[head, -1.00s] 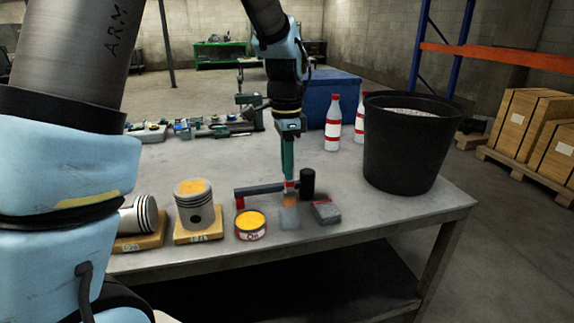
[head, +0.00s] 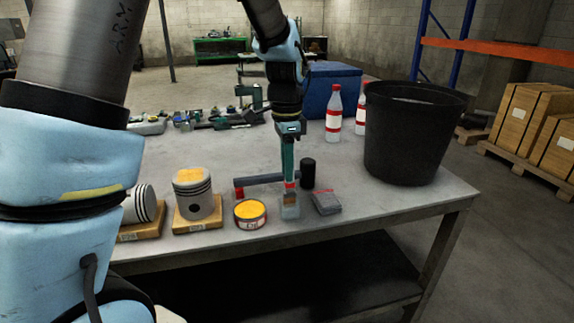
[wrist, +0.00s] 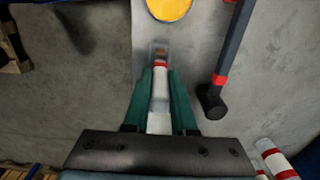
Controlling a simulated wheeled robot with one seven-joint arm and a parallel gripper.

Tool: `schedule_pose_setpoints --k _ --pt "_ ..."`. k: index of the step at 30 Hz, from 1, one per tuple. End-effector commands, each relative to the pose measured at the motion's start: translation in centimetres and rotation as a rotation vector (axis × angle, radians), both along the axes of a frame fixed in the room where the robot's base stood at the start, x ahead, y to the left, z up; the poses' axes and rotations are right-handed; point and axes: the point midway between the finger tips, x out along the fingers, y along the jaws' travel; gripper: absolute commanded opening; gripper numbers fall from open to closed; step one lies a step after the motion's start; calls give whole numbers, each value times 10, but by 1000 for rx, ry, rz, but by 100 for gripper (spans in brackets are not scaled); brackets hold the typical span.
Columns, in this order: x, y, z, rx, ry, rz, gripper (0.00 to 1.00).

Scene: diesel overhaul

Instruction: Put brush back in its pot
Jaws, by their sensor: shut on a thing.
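My gripper (head: 289,180) is shut on the brush, whose red and white handle (wrist: 160,85) lies between the green fingers in the wrist view. The brush hangs upright, with its brown bristles (head: 290,200) downward. A small clear pot (head: 290,214) stands on the bench directly below my gripper. The bristles overlap the upper part of the pot and appear to be inside its mouth; I cannot tell how deep. The pot shows in the wrist view around the brush tip (wrist: 160,54).
A yellow-topped tin (head: 250,214) stands close left of the pot, and a grey block (head: 325,203) lies close right. A black-headed hammer (head: 307,173) lies behind. A piston (head: 194,195), a black bucket (head: 408,140) and red-capped bottles (head: 333,115) stand farther off.

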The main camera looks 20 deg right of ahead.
Motion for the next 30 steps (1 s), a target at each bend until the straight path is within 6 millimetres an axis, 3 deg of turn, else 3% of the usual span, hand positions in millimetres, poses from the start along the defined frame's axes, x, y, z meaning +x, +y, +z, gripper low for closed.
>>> schedule_pose_setpoints --k 21,22,30 --pt "0 0 -28 0 0 1 0" --pt "0 0 -27 0 0 1 27" --pt "0 0 -26 0 0 0 57"
